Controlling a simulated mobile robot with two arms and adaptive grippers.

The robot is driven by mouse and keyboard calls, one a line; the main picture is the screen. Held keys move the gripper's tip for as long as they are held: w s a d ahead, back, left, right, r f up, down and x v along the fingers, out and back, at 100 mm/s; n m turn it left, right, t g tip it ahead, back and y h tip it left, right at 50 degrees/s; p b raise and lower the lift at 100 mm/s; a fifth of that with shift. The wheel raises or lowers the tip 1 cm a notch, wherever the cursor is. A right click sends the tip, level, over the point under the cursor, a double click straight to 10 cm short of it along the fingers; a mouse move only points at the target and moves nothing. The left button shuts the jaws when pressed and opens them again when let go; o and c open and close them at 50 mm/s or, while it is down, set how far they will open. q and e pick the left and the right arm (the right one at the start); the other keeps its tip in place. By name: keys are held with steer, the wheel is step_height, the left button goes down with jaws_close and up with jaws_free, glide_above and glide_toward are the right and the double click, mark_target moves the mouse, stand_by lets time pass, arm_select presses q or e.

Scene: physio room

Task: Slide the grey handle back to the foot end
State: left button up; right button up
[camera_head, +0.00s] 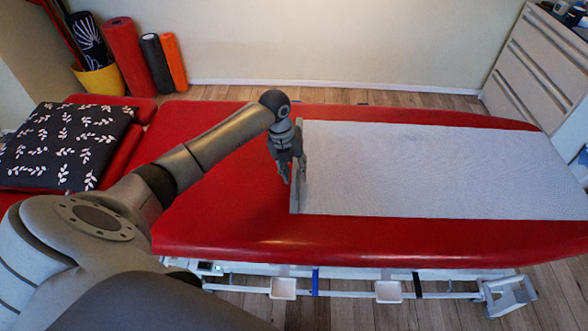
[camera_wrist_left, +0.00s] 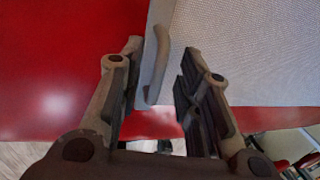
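The grey handle (camera_wrist_left: 158,60) is a curved bar on a grey strip along the left edge of a pale mesh sheet (camera_head: 440,170) on the red treatment table. In the head view the grey edge strip (camera_head: 295,200) shows beside my left gripper (camera_head: 288,172), which partly covers the handle. In the left wrist view my left gripper (camera_wrist_left: 162,55) is open. One finger is on each side of the handle, with gaps visible; whether it touches either finger I cannot tell. My right gripper is not in view.
The red table (camera_head: 215,215) is bare left of the sheet. A black leaf-patterned pillow (camera_head: 62,145) lies at its left end. Foam rollers (camera_head: 125,55) and a yellow pot (camera_head: 100,80) stand behind by the wall. A pale drawer cabinet (camera_head: 540,75) stands at the back right.

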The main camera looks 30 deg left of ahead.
arm_select(q)
jaws_close()
stand_by(0.5)
